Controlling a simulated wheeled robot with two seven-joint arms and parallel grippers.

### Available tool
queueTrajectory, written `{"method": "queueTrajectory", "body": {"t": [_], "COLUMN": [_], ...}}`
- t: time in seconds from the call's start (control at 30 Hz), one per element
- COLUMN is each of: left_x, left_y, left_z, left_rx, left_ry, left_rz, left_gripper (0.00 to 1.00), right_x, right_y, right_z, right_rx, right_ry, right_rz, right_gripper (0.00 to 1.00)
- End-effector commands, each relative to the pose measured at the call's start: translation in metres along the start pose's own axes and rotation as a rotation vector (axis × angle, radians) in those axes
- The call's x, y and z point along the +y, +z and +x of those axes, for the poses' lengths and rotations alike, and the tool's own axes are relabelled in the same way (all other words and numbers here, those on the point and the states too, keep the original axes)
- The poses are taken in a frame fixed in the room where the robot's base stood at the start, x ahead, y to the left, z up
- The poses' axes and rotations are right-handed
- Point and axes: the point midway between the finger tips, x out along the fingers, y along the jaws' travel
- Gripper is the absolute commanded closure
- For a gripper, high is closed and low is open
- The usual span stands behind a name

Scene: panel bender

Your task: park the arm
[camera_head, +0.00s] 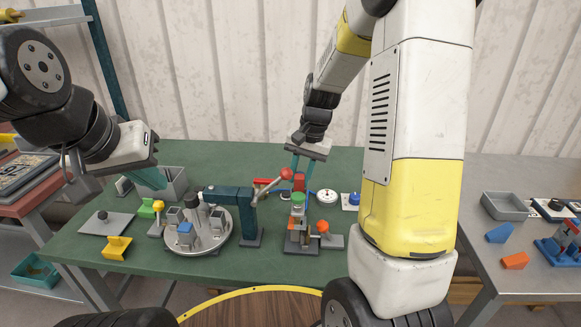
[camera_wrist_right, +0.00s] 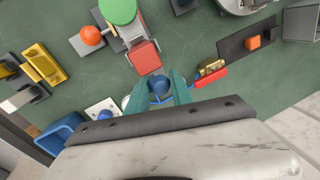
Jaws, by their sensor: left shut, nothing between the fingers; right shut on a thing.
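A teal arm (camera_head: 228,194) on an upright post reaches left over a round grey plate (camera_head: 213,240) that carries several small blocks. A grey lever with a red ball (camera_head: 286,174) slants up to the right from the post. My right gripper (camera_head: 301,166) is above the table, just right of the red ball, behind a red block (camera_head: 299,181). In the right wrist view its teal fingers are shut on a dark blue round knob (camera_wrist_right: 160,84); the red block (camera_wrist_right: 145,57) is close by. My left gripper (camera_head: 152,178) is shut and empty beside a grey bin (camera_head: 180,184).
A green-capped fixture (camera_head: 298,198) and an orange knob (camera_head: 322,226) stand in front of my right gripper. A white disc (camera_head: 327,195) and a blue knob (camera_head: 354,199) are to its right. Yellow parts (camera_head: 117,246) lie at left. The green table's (camera_head: 150,268) front edge is mostly clear.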

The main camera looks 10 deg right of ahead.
Motion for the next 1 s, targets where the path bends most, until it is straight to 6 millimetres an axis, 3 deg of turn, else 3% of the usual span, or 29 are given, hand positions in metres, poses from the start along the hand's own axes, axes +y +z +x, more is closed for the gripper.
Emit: {"method": "queueTrajectory", "body": {"t": [1.0], "left_x": [0.0000], "left_y": [0.0000], "left_z": [0.0000], "left_rx": [0.000], "left_ry": [0.000], "left_rz": [0.000], "left_gripper": [1.00], "right_x": [-0.0025], "right_y": [0.0002], "right_z": [-0.0002], "right_rx": [-0.081], "right_ry": [-0.001], "right_rz": [-0.421], "right_gripper": [1.00]}}
